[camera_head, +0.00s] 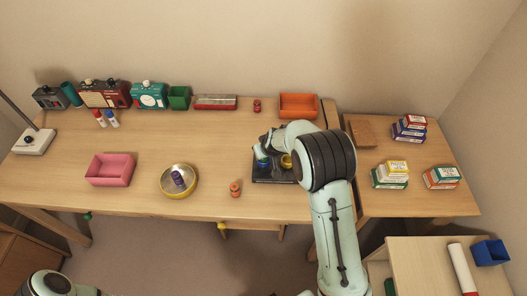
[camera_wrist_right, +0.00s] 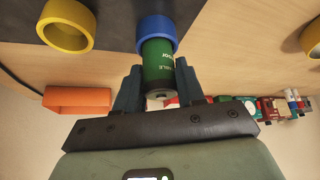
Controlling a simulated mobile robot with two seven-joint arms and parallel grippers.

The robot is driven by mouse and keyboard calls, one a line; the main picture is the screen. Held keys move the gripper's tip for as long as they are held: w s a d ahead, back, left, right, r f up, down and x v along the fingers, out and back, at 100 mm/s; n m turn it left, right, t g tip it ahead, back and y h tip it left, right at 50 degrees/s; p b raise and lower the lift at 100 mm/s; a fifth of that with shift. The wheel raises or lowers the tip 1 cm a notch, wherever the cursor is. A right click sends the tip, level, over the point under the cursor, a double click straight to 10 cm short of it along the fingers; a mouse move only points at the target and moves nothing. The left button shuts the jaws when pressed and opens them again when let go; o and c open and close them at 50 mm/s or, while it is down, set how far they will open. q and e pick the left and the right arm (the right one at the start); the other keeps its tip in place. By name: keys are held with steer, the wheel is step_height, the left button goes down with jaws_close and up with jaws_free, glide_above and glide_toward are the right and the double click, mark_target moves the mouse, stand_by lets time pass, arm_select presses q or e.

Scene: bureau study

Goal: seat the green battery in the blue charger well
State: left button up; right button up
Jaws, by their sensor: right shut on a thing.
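The green battery (camera_wrist_right: 158,68) stands between the fingers of my right gripper (camera_wrist_right: 157,88) in the right wrist view, and the gripper is shut on it. Its far end meets the blue charger well (camera_wrist_right: 157,33), whose rim hides that end; I cannot tell how deep it sits. The yellow well (camera_wrist_right: 66,26) beside it is empty. In the head view the dark charger base (camera_head: 270,180) is partly covered by my right arm, and the battery is not clearly visible there. Only a piece of my left arm shows at the bottom left; its gripper is out of view.
A bowl (camera_head: 164,190) holding a purple battery (camera_head: 177,179) and a standing orange battery (camera_head: 235,188) are left of the charger. A pink bin (camera_head: 109,170) is farther left. An orange bin (camera_head: 298,105) stands behind. Stacked boxes (camera_head: 390,174) are on the right table.

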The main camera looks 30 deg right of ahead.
steer(key=shift+f, duration=0.5)
steer(key=shift+r, duration=0.25)
steer(key=shift+r, duration=0.6)
steer(key=shift+f+b, duration=0.3)
steer(key=shift+f, duration=0.55)
stand_by(0.6)
steer(key=o, duration=0.8)
steer(key=shift+o, duration=0.2)
steer(key=shift+r, duration=0.1)
